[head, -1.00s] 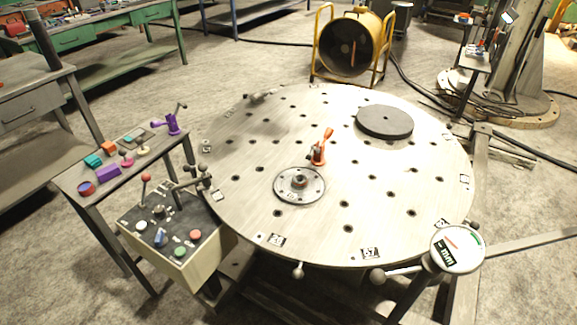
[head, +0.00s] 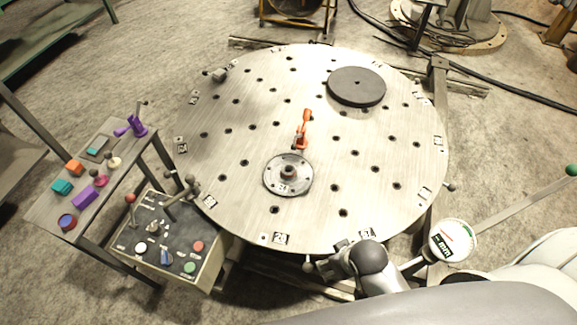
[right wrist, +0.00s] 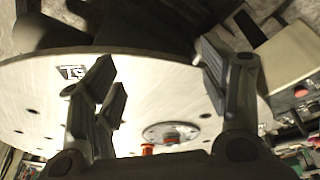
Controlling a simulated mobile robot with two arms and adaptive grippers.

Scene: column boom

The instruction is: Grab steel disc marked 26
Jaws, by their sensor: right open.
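A round steel disc (head: 274,181) with a raised dark hub lies flat on the big perforated round table (head: 225,155), left of its middle. A small number plate shows by the hub, but I cannot read it surely. The disc also shows in the right wrist view (right wrist: 192,130), beyond and between the fingers. My right gripper (head: 330,266) is at the table's front edge, right of and nearer than the disc, apart from it. In the right wrist view my right gripper (right wrist: 160,75) is open and empty. My left gripper is not in view.
An orange clamp (head: 302,128) stands just behind the disc. A dark round plate (head: 356,86) lies at the back right of the table. A control box (head: 165,240) with levers is at front left, a dial gauge (head: 452,240) at front right.

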